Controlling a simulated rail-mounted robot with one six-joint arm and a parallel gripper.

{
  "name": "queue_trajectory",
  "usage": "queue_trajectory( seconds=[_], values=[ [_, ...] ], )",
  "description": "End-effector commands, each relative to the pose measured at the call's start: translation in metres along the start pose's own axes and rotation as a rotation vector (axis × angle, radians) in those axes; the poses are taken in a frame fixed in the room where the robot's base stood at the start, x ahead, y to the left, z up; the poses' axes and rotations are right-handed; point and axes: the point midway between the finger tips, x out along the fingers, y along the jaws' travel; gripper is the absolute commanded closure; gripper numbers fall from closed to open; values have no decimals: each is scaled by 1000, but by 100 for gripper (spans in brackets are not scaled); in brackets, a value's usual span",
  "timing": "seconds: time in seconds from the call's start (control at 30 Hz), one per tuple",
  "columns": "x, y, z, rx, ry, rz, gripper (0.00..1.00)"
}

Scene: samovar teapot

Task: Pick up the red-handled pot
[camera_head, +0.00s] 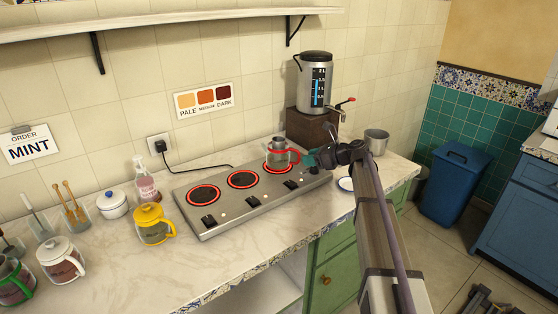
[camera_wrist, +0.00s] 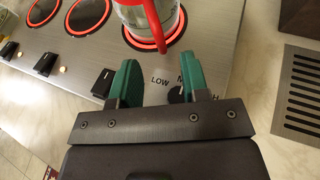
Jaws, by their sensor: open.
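The red-handled pot (camera_head: 277,154) is a glass pot with a metal top and a red handle. It stands on the right burner of the steel hotplate (camera_head: 222,212), whose rings glow red. In the wrist view the pot (camera_wrist: 145,18) shows only in part at the top, its red handle toward me. My gripper (camera_head: 312,158) is just right of the pot. In the wrist view my gripper (camera_wrist: 160,80) has two green fingers, spread apart with nothing between them, just short of the handle. The pot's top is cut off in that view.
A yellow pot (camera_head: 152,226) stands left of the hotplate, beside a soap bottle (camera_head: 145,186) and a white lidded jar (camera_head: 112,205). The samovar (camera_head: 315,82) stands on a wooden block behind. A metal cup (camera_head: 376,142) is at the right. The front counter is clear.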

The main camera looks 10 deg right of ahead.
Motion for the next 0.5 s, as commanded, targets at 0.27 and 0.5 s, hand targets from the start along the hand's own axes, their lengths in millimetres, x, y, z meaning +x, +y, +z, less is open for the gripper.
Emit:
queue_trajectory(
  seconds=[0.27,0.5],
  values=[
    [47,-1,-4,-1,1,2,58],
    [46,0,-2,-1,1,1,63]
  ],
)
